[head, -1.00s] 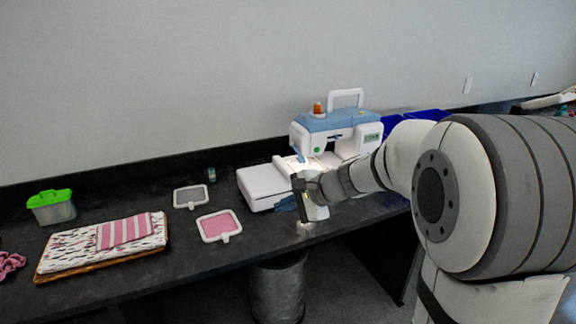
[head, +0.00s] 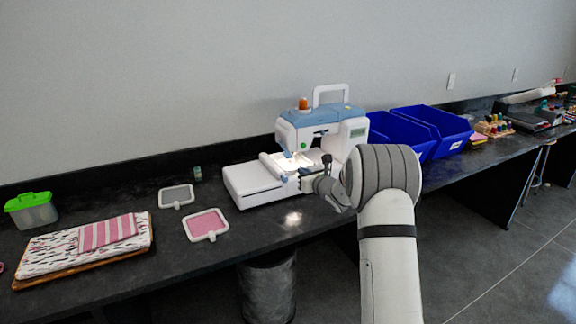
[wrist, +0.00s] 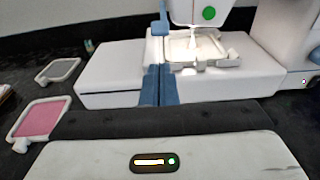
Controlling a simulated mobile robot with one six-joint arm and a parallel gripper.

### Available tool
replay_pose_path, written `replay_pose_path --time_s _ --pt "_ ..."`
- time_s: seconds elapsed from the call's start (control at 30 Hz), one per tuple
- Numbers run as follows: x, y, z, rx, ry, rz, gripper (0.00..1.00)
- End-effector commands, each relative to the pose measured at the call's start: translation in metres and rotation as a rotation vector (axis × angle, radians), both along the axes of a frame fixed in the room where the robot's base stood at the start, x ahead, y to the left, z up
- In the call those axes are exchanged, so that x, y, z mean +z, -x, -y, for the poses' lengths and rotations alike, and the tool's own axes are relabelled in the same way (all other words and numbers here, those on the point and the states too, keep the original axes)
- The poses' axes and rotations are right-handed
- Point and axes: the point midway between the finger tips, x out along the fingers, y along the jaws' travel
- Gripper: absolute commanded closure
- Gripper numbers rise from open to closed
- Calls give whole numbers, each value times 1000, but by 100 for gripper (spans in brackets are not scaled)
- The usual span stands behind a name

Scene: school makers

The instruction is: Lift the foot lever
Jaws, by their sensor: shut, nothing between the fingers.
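The white and blue sewing machine (head: 350,133) stands on the black bench, with its white extension table (head: 253,186) to the left. In the wrist view the white presser area (wrist: 195,48) is right of centre. A small blue piece (wrist: 160,22) hangs beside the machine's head; it may be the foot lever, but I cannot be sure. My gripper (head: 305,176) is shut and empty at the front of the machine, under its head. In the wrist view its fingers (wrist: 160,72) are together, below the blue piece with a gap. Part of the machine's base is hidden behind my arm.
Blue bins (head: 432,132) stand right of the machine. To its left are a pink framed panel (head: 206,224), a grey one (head: 177,196), folded cloth (head: 85,243) and a green-lidded box (head: 32,210). A dark bin (head: 268,288) stands under the bench.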

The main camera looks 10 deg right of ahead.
Motion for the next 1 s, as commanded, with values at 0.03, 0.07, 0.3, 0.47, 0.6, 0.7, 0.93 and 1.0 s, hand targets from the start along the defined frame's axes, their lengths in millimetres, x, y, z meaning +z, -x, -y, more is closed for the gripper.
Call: replay_pose_path --time_s 0.03,0.07,0.3,0.47,0.6,0.7,0.93,1.0 --pt "0 0 0 1 1 0 100" --pt "0 0 -1 1 1 0 100" --pt "-2 -19 -8 4 2 0 100" --pt "-5 -46 -17 4 3 0 100" --pt "-8 -67 -24 4 3 0 100" --pt "-10 -79 -28 4 2 1 100" --pt "-13 -93 -33 5 3 0 100" --pt "-13 -94 -33 4 3 1 100"
